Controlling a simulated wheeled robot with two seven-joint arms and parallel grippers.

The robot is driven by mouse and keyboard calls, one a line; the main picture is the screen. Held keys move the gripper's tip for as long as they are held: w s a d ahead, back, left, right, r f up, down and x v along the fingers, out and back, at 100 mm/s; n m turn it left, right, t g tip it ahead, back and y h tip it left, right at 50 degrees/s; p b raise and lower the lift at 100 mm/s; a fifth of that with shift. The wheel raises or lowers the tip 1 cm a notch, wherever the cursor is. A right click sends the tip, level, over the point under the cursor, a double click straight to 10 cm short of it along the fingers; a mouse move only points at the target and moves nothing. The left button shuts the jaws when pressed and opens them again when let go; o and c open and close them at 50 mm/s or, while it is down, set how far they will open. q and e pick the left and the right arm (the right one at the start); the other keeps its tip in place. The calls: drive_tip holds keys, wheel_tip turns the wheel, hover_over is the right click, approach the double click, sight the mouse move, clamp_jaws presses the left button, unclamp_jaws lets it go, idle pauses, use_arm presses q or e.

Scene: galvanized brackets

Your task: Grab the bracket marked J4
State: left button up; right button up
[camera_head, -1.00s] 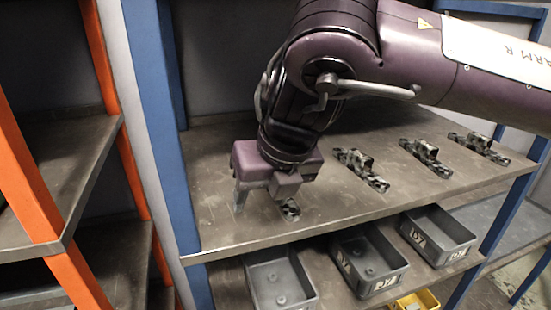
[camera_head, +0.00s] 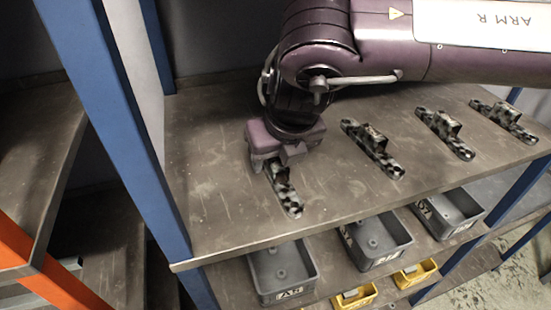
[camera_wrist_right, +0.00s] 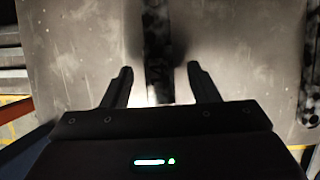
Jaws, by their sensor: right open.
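Several mottled grey galvanized brackets lie in a row on the upper shelf. My right gripper (camera_head: 274,166) is open over the far end of the leftmost bracket (camera_head: 285,192), whose near end sticks out toward the shelf's front edge. In the right wrist view, my right gripper's fingers (camera_wrist_right: 160,70) stand apart, one on each side of that bracket (camera_wrist_right: 155,45), with nothing gripped. The other brackets lie to the right: one beside it (camera_head: 373,149), one further (camera_head: 445,134) and one at far right (camera_head: 504,115). I cannot read J4 on any bracket. My left gripper is not in view.
The upper shelf (camera_head: 210,205) is bare around the brackets. A blue post (camera_head: 125,130) stands close on the left. Grey bins (camera_head: 283,270) and small yellow bins (camera_head: 415,273) sit on the lower shelf. In the right wrist view another bracket (camera_wrist_right: 310,60) shows at the right edge.

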drive_tip(key=shift+x, duration=0.9)
drive_tip(key=shift+c, duration=0.3)
drive_tip(key=c, duration=0.5)
clamp_jaws()
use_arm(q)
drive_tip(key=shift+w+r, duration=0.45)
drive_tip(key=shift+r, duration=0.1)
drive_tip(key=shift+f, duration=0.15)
use_arm(e)
drive_tip(key=shift+r, duration=0.1)
